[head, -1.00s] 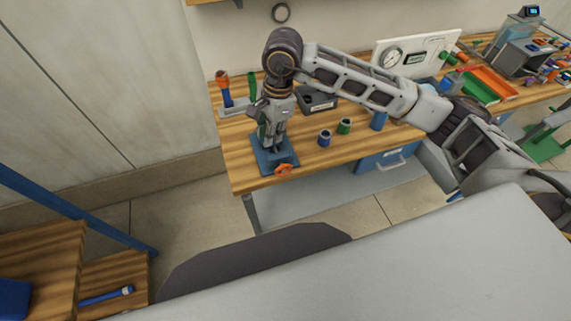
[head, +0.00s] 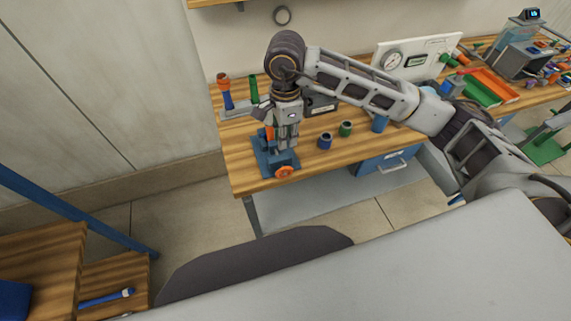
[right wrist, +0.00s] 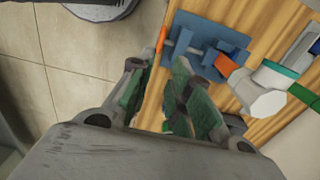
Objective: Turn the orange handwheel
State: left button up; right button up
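The orange handwheel (head: 284,172) is on the front of a blue stand (head: 264,160) near the table's front left corner. In the right wrist view the handwheel (right wrist: 161,42) shows nearly edge-on, beyond the gap between my fingertips. The blue stand (right wrist: 205,28) is to its right there. My right gripper (head: 288,146) points down over the stand, above and behind the handwheel in the head view. In the right wrist view its green-padded fingers (right wrist: 158,70) are apart with nothing between them. I see no contact with the wheel. My left gripper is not in view.
Blue (head: 325,141) and green (head: 345,129) cylinders stand right of the gripper on the wooden table (head: 245,178). An orange-and-blue upright part (head: 226,92) stands at the back left. A gauge panel (head: 415,58) and an orange tray (head: 492,84) are further right.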

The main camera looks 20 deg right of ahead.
aim_at(285, 167)
jog(key=shift+f, duration=0.15)
jog(key=shift+f+p, duration=1.25)
jog(key=shift+f, duration=5.5)
grip_shut()
